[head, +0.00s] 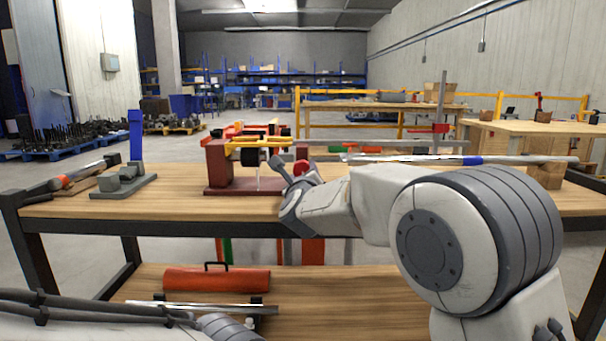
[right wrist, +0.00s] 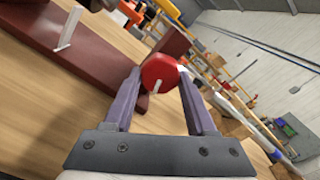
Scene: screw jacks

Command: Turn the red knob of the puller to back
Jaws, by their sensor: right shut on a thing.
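The puller (head: 218,168) stands on the wooden bench in the head view, with a dark red base and uprights, a yellow bar and dark round parts between them. Its red knob (head: 301,167) is at the right end, partly hidden by my right arm. In the right wrist view the red knob (right wrist: 160,70) sits between the two fingers of my right gripper (right wrist: 157,84), which is shut on it. A short white mark shows on the knob's face, toward the lower side. My left gripper is not in view.
A grey fixture with a blue upright (head: 135,135) stands left of the puller on the bench (head: 400,205). A long metal rod (head: 500,160) rests on a wooden block (head: 545,175) at the right. A red toolbox (head: 217,280) is on the lower shelf.

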